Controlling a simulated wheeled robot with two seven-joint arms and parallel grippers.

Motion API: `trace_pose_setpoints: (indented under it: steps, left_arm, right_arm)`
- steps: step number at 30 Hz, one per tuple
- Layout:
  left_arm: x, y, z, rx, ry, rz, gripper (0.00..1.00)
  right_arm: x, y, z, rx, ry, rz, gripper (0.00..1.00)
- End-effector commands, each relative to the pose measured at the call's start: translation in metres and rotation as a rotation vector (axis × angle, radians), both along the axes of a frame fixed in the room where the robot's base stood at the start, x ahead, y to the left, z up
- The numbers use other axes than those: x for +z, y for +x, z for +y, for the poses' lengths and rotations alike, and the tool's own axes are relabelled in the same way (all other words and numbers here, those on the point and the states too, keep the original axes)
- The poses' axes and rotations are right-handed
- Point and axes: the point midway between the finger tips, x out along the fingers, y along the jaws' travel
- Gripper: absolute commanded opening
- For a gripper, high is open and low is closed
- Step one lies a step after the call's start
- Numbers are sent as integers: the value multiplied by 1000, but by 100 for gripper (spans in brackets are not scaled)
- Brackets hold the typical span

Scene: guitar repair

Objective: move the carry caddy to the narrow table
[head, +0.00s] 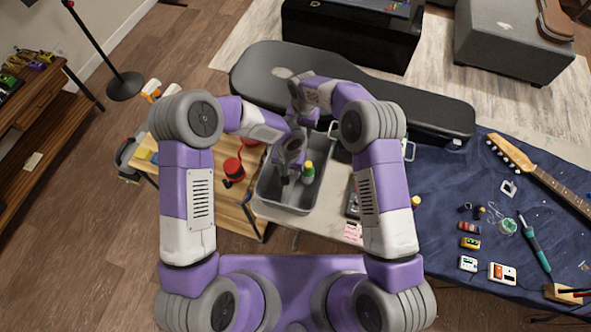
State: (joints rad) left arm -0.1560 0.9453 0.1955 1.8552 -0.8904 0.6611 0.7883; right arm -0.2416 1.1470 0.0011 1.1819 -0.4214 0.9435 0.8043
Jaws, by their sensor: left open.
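A grey open tub, which looks like the carry caddy (288,208), stands in the middle of the head view. It sits at the meeting of a slatted wooden table (205,182) and a pale tabletop (328,222); I cannot tell which is the narrow table. A bottle with a green cap (308,173) stands in the tub. My left gripper (284,172) is open, pointing down over the tub beside the bottle; contact with the tub is unclear. My right arm reaches in above the tub's far side. Its fingers are hidden among the arm links.
A black guitar case (350,92) lies behind the tub. A blue-covered bench (450,205) with a guitar neck (540,172) and small tools is at right. Red items (234,168) sit on the wooden table. A lamp base (125,86) stands on the floor at left.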

Motion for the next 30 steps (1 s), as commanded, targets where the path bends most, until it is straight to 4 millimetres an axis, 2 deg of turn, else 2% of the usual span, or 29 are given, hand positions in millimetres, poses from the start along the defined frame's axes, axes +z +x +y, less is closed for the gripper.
trace_pose_setpoints:
  steps: [3,9,14,22,30]
  left_arm:
    - [-21,-1,0,0,1,5,43]
    - [-45,0,0,1,1,2,43]
    - [-53,0,0,-1,0,0,43]
    - [-54,0,0,0,0,0,43]
    - [-54,0,0,0,0,0,1]
  right_arm:
    - [-20,0,0,0,-1,1,43]
    - [-45,0,0,-1,0,1,43]
    - [-53,0,1,0,1,-1,43]
    - [-53,0,0,0,1,-1,43]
    - [-53,0,0,0,1,-1,1]
